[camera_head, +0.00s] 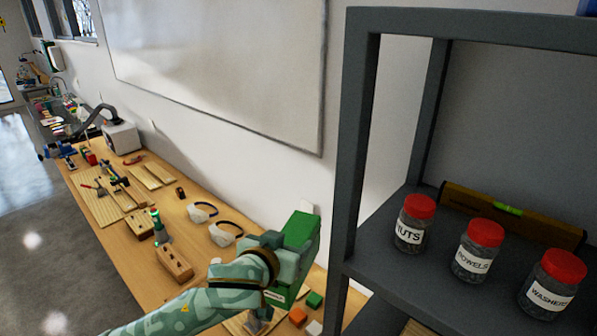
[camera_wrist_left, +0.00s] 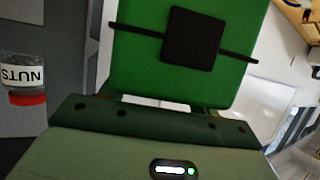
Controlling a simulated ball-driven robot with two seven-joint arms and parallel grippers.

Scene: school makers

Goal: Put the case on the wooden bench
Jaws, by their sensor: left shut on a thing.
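The green case (camera_head: 300,229) is in my left gripper (camera_head: 287,252), held up beside the grey shelf post at the right end of the bench. In the left wrist view the case (camera_wrist_left: 145,55) fills the upper middle, with a black square and a dark strip across its face. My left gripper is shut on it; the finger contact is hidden. The wooden bench (camera_head: 122,251) runs along the wall from lower middle to upper left, below and left of the case. My right gripper is not in view.
The grey shelf (camera_head: 385,250) at right holds the nuts jar (camera_head: 414,224), the dowels jar (camera_head: 477,252), the washers jar (camera_head: 552,284) and a level (camera_head: 510,212). Goggles (camera_head: 224,234), a wooden block (camera_head: 174,262) and small coloured blocks (camera_head: 314,299) occupy the bench. Its front left strip looks clear.

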